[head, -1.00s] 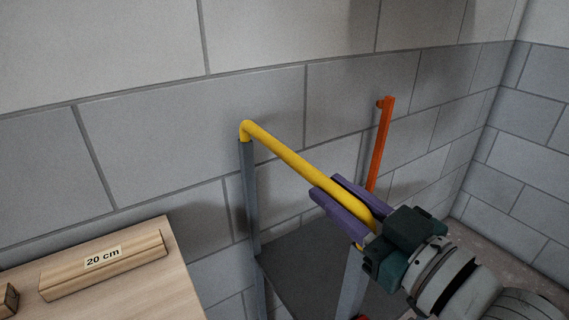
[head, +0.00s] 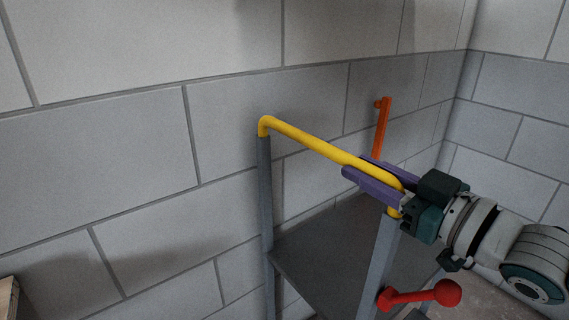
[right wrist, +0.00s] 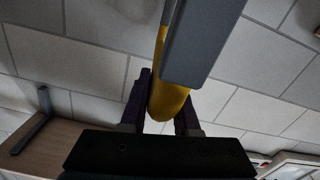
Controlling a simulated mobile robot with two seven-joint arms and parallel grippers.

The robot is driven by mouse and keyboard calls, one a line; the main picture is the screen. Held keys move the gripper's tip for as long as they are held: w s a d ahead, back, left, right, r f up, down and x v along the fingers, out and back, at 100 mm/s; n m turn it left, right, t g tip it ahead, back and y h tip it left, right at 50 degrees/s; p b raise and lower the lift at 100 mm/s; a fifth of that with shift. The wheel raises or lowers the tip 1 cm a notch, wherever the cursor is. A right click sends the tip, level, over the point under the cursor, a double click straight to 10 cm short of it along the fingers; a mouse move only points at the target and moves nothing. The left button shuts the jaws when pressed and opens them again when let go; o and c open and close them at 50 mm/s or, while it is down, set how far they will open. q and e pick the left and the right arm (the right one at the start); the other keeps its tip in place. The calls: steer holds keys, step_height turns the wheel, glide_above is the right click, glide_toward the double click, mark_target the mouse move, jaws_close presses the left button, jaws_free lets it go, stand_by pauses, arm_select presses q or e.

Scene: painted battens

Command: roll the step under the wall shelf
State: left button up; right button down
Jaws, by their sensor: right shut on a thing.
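The step shows in the head view as a grey frame with a yellow handrail (head: 305,139), grey posts (head: 266,205) and a dark platform (head: 325,245). It stands upright beside the block wall. My right gripper (head: 375,180) has purple fingers shut around the near end of the rail. The right wrist view shows the rail's yellow bend (right wrist: 168,108) between the fingers. A pale wooden board (right wrist: 75,145) with a dark bracket (right wrist: 36,122) lies at left in that view; it looks like the wall shelf, though I cannot be sure. My left gripper is out of view.
A red lever with a ball knob (head: 447,292) sits low on the near post. An orange bar (head: 382,125) stands behind the rail. A wooden edge (head: 8,297) shows at lower left. Another wall meets this one at right; some floor shows there.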

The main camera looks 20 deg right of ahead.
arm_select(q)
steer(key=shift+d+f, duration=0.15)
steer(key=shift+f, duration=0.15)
arm_select(e)
steer(key=shift+w+d+f, duration=0.1)
steer(key=shift+w+d, duration=0.05)
steer(key=shift+d, duration=0.4)
steer(key=shift+w+d, duration=0.15)
steer(key=shift+d, duration=0.35)
steer(key=c, duration=1.1)
jaws_free()
steer(key=o, duration=0.4)
steer(key=shift+d, duration=0.15)
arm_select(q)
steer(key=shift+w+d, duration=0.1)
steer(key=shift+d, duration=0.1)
